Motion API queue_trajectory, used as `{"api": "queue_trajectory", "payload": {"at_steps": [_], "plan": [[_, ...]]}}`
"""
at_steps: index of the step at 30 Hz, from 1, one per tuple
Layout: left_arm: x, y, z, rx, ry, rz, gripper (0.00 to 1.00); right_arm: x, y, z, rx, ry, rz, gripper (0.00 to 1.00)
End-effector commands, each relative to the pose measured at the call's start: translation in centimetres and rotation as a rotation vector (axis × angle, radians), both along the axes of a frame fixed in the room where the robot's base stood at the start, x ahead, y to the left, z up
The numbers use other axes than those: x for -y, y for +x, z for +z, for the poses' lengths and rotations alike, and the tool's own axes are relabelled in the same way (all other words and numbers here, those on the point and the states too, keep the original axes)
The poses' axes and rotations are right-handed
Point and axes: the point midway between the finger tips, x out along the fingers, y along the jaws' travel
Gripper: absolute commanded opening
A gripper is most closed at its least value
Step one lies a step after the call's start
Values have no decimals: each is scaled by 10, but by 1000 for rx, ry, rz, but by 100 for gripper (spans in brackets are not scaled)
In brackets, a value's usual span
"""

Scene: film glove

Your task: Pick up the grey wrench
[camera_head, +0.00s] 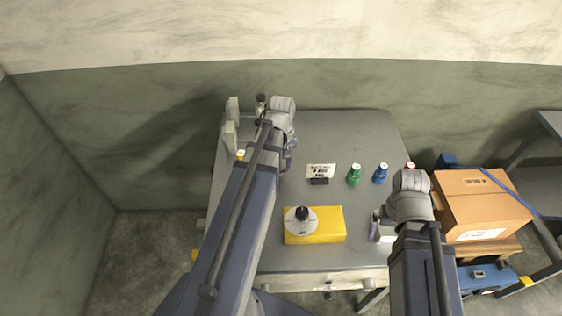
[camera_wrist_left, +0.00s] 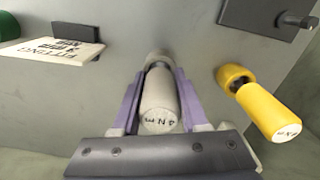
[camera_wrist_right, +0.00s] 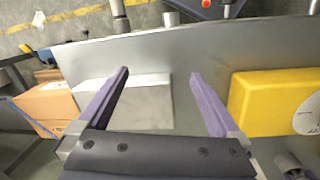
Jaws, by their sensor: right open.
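The grey wrench (camera_wrist_left: 160,100) shows in the left wrist view as an upright grey handle with "4 N m" on its end. My left gripper (camera_wrist_left: 159,80) has its purple fingers close against both sides of the handle, shut on it. Its far end is mostly hidden. In the head view my left arm hides the wrench and the fingers. A yellow-handled wrench (camera_wrist_left: 264,102) marked "8 N m" stands to the right in the left wrist view. My right gripper (camera_wrist_right: 159,72) is open and empty above a white-grey box (camera_wrist_right: 140,100).
The grey table (camera_head: 345,130) carries a small sign (camera_head: 320,170), a green bottle (camera_head: 354,174), a blue bottle (camera_head: 380,173) and a yellow box (camera_head: 325,232) with a white disc. A cardboard box (camera_head: 483,200) stands to the right.

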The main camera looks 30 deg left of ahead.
Motion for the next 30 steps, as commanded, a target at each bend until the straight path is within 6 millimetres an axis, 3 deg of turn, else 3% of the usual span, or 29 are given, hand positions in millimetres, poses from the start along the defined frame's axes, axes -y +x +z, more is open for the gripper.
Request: {"api": "queue_trajectory", "payload": {"at_steps": [1,11,24,30], "plan": [[0,0,0,0,0,0,37,0,0,0,0,0,0,100],[0,0,0,0,0,0,0,0,0,0,0,0,0,100],[0,0,1,0,0,0,0,0,0,1,0,0,0,100],[0,0,10,0,0,0,0,0,0,10,0,0,0,100]]}}
